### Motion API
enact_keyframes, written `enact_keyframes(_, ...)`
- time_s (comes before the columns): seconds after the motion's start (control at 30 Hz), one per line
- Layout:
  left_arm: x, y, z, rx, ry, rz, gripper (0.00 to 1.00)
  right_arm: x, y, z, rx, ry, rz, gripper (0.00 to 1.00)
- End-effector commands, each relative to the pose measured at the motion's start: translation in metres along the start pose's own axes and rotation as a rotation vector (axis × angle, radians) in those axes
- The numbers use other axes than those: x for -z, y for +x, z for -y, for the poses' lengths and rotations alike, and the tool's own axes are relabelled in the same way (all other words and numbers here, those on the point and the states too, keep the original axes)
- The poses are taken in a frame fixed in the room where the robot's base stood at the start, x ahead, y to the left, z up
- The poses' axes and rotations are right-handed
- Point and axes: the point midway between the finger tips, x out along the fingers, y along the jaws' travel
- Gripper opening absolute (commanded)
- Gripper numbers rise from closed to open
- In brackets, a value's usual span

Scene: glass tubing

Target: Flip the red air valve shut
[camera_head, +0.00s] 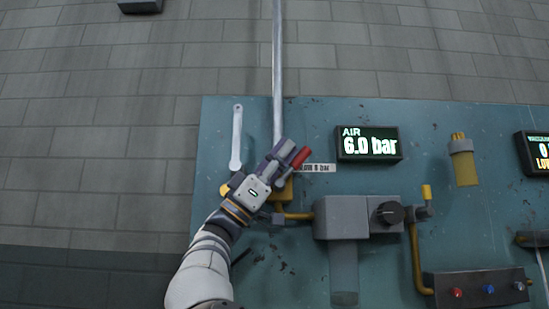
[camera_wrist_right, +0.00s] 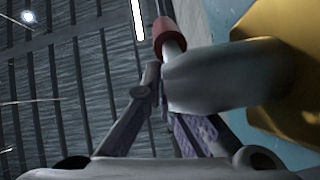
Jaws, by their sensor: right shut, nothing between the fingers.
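The red air valve's red-tipped handle (camera_head: 301,157) slants up and to the right from near its yellow body (camera_head: 282,192) on the teal panel. In the right wrist view the red tip (camera_wrist_right: 163,32) sits on a short metal lever, beside a grey rounded part (camera_wrist_right: 205,78) and a large yellow fitting (camera_wrist_right: 285,60). My right gripper (camera_head: 280,157) is shut and empty, close beside the handle at its left. Its fingers (camera_wrist_right: 158,95) show just below the lever in the wrist view; I cannot tell whether they touch. The gripper partly hides the valve. My left gripper is not in view.
A vertical pipe (camera_head: 278,60) runs down to the valve. A pale lever (camera_head: 237,135) hangs at the left. The air display (camera_head: 368,144) reads 6.0 bar. A grey regulator with a black knob (camera_head: 389,213) sits at lower right. Bare panel lies between the fixtures.

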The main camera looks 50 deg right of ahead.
Motion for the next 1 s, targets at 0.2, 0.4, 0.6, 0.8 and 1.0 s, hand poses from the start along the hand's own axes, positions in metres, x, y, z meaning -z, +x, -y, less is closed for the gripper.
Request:
enact_keyframes(0.2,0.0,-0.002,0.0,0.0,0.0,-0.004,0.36,-0.009,0.005,-0.002,-0.014,0.001,0.062,0.0)
enact_keyframes(0.4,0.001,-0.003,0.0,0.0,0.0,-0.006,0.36,-0.013,0.006,-0.002,-0.023,-0.002,0.102,0.0)
enact_keyframes(0.6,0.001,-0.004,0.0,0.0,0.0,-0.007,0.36,-0.015,0.006,-0.003,-0.028,-0.002,0.127,0.0)
enact_keyframes(0.8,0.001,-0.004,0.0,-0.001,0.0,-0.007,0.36,-0.016,0.005,-0.003,-0.03,-0.004,0.133,0.0)
enact_keyframes(1.0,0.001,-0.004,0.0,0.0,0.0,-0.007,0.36,-0.017,0.005,-0.002,-0.03,-0.005,0.134,0.0)
